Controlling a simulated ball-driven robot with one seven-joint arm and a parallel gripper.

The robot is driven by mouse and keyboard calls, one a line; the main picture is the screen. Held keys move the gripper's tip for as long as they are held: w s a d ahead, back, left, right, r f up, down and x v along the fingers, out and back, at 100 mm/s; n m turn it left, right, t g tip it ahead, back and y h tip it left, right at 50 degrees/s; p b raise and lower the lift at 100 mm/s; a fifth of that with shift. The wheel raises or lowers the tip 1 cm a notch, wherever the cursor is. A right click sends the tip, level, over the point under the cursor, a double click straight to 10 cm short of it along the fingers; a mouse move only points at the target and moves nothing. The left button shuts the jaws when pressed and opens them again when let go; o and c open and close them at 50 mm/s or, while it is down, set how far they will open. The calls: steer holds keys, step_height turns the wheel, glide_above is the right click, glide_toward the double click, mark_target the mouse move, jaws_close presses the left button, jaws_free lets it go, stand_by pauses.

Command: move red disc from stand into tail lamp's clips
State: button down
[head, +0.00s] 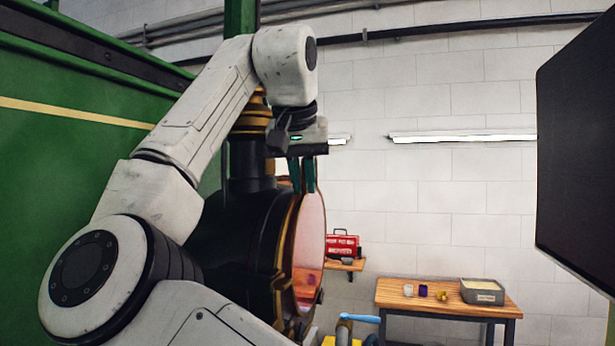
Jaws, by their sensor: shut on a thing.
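The tail lamp (245,245) is a large black round housing with a brass rim, left of centre. A pinkish-red round face, which looks like the red disc (309,235), shows nearly edge-on at the lamp's front, inside or just before the rim. My gripper (302,184) points down at the top of this face, its two dark teal fingers shut on the disc's upper edge. I cannot tell whether the disc touches the lamp or sits in the clips, as the clips are not clearly visible. I cannot make out the stand.
A wooden bench (420,299) at the lower right bears small cups and a grey bin (482,291). A red box (342,246) sits on a small shelf. A blue handle (360,319) is below the lamp. A dark panel (580,150) fills the right edge.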

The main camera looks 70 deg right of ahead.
mark_target(304, 203)
steer(key=shift+y, duration=0.8)
steer(key=f, duration=0.4)
steer(key=shift+s+a+f, duration=0.1)
steer(key=shift+a+f, duration=0.1)
steer(key=shift+a, duration=0.1)
steer(key=shift+d+r+p, duration=0.15)
steer(key=shift+r+p, duration=0.6)
steer(key=shift+p, duration=0.4)
steer(key=shift+r, duration=0.1)
steer(key=shift+r+g+p, duration=0.1)
steer(key=shift+g+p, duration=0.2)
steer(key=shift+w+r, duration=0.2)
steer(key=shift+r, duration=0.35)
steer(key=shift+w+r, duration=0.2)
steer(key=shift+r, duration=0.95)
steer(key=shift+d+r, duration=0.15)
steer(key=shift+r, duration=0.15)
steer(key=shift+w+d+r, duration=0.2)
steer(key=shift+d+r, duration=0.6)
steer(key=shift+r, duration=0.1)
stand_by(0.8)
